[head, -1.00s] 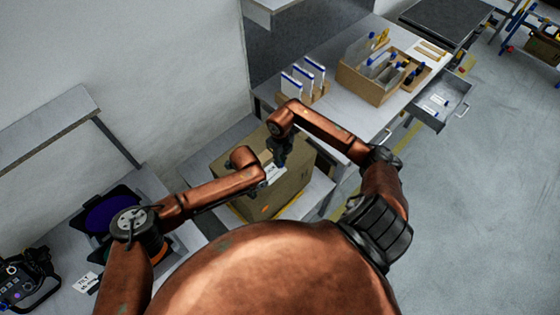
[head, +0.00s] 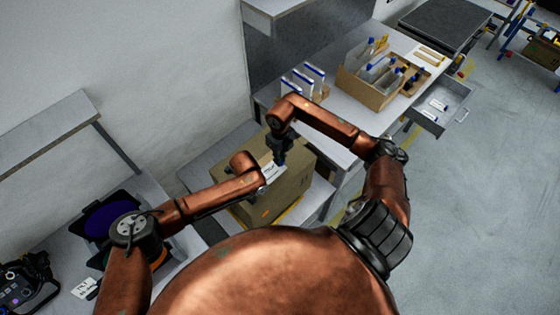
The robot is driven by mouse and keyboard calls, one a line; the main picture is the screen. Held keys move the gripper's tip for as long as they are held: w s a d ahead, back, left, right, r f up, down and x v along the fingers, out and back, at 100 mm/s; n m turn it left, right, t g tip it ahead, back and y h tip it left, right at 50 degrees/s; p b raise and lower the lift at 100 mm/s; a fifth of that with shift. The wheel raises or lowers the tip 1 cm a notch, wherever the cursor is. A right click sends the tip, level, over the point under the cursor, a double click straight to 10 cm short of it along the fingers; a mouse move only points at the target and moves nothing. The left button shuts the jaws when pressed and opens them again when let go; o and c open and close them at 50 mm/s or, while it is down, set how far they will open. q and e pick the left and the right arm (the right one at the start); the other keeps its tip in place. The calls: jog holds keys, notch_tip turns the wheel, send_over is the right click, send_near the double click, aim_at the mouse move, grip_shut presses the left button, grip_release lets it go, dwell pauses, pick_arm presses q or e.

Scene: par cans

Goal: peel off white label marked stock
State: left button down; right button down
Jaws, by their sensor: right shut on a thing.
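A cardboard box (head: 291,189) stands on a low grey surface in the middle. A white label (head: 271,170) with dark marks is at the box's upper part, between my two grippers; its wording is too small to read. My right gripper (head: 280,160) points down at the label's right end and is shut on it. My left gripper (head: 267,190) is lower, close to the label's lower left side; its fingers are too small and dark to tell open from shut. The arms hide part of the box top.
A workbench (head: 345,118) behind holds a cardboard tray (head: 367,92) of bottles and blue-topped panels (head: 303,80). An open drawer (head: 441,104) juts out at right. A stage light (head: 112,212) and a control unit (head: 24,283) sit at left. The right floor is clear.

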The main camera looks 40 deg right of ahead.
dwell(0.4)
pick_arm(q)
jog(key=shift+r, duration=0.1)
jog(key=shift+r, duration=3.4)
